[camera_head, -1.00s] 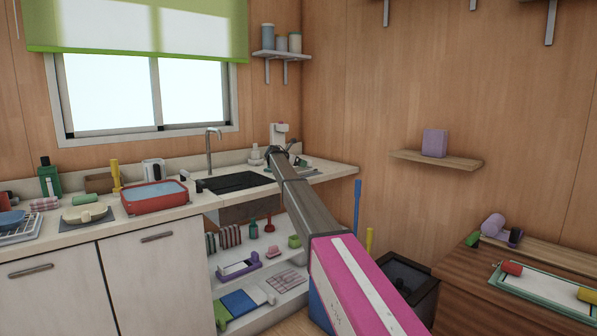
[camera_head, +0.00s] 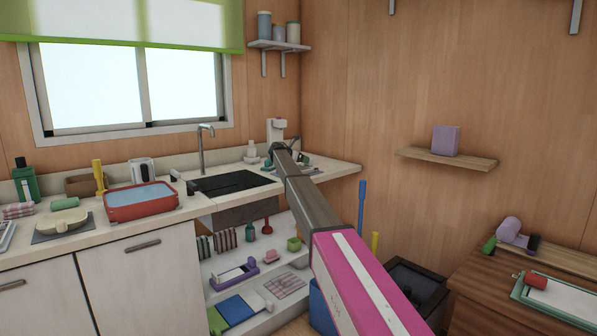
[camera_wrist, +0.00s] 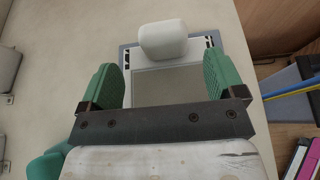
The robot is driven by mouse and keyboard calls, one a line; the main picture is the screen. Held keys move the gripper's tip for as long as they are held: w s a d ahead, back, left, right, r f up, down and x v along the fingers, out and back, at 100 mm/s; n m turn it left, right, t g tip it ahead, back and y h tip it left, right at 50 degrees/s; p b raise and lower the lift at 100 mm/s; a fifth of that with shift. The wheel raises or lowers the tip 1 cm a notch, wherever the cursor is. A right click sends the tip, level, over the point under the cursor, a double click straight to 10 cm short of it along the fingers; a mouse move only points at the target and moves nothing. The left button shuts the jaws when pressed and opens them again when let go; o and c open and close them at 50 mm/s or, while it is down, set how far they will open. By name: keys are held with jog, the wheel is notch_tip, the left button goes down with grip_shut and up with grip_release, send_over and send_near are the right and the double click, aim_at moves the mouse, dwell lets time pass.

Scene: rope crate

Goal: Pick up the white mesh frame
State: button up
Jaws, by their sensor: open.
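In the wrist view, a flat frame with a white border and a grey mesh-like panel (camera_wrist: 166,88) lies between and below the green fingers of my gripper (camera_wrist: 163,64). The fingers are apart, one on each side of it, and nothing is visibly held. Its near part is hidden behind my gripper's dark bar. A white rounded block (camera_wrist: 163,40) covers part of its far side. In the head view, my gripper is small and dark at the right end of the counter, below a white upright device (camera_head: 276,130); the frame cannot be made out clearly there.
The counter (camera_head: 325,171) ends to the right of my gripper. A black sink (camera_head: 232,184) and a red basin (camera_head: 140,203) stand to the left. Blue and yellow poles (camera_head: 362,205) rise below the counter's right end. A wooden cabinet (camera_head: 490,290) stands at the right.

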jog(key=shift+x, duration=3.05)
jog(key=shift+s+d, duration=0.15)
jog(key=shift+s, duration=0.05)
jog(key=c, duration=1.2)
